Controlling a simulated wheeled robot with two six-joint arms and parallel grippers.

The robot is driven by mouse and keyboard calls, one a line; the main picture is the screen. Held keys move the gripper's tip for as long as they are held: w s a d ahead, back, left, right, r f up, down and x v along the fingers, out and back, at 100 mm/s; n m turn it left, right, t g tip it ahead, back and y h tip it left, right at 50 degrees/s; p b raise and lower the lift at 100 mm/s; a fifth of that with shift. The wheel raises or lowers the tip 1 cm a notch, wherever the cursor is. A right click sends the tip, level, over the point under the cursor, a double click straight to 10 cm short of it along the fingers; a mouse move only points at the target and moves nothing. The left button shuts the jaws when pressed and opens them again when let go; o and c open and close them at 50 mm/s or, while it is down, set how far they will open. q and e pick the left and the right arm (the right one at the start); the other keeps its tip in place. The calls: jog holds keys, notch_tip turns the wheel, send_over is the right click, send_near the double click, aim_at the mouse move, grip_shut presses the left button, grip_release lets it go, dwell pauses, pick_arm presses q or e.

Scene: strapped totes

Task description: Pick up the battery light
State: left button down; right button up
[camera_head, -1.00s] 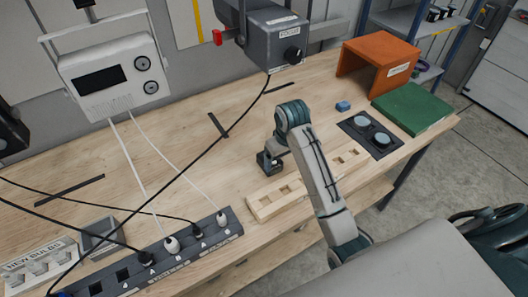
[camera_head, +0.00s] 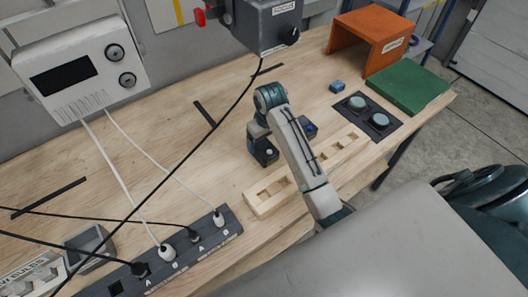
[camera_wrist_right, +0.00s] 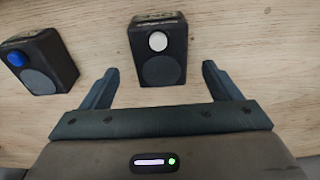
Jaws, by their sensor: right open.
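Two small dark boxes stand on the wooden bench. The one with a white round top piece (camera_wrist_right: 162,64) is in the middle of the right wrist view; it also shows in the head view (camera_head: 264,152). The one with a blue round piece (camera_wrist_right: 40,68) is to its left there, and partly behind my arm in the head view (camera_head: 311,128). I cannot tell which is the battery light; their labels are unreadable. My right gripper (camera_wrist_right: 160,72) is open and empty, its fingertips to either side of the white-topped box, with gaps. My left gripper is not in view.
A pale wooden block with square holes (camera_head: 268,198) lies just in front. A power strip with plugs (camera_head: 190,248) and hanging cords is at the left. A dark pad with two round pieces (camera_head: 367,115), a green board (camera_head: 408,91) and an orange stand (camera_head: 371,38) are at the right.

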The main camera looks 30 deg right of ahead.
aim_at(264, 147)
notch_tip(264, 147, down, 3)
jog(key=shift+s+f+p, duration=0.1)
jog(key=shift+f+p, duration=0.05)
jog(key=shift+p, duration=0.9)
jog(key=shift+f, duration=0.65)
jog(key=c, duration=1.3)
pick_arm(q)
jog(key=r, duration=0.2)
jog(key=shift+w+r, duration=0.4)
pick_arm(e)
jog(key=shift+c, duration=0.3)
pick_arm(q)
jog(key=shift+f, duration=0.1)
pick_arm(e)
jog(key=shift+w+r, duration=0.15)
jog(key=shift+w, duration=0.05)
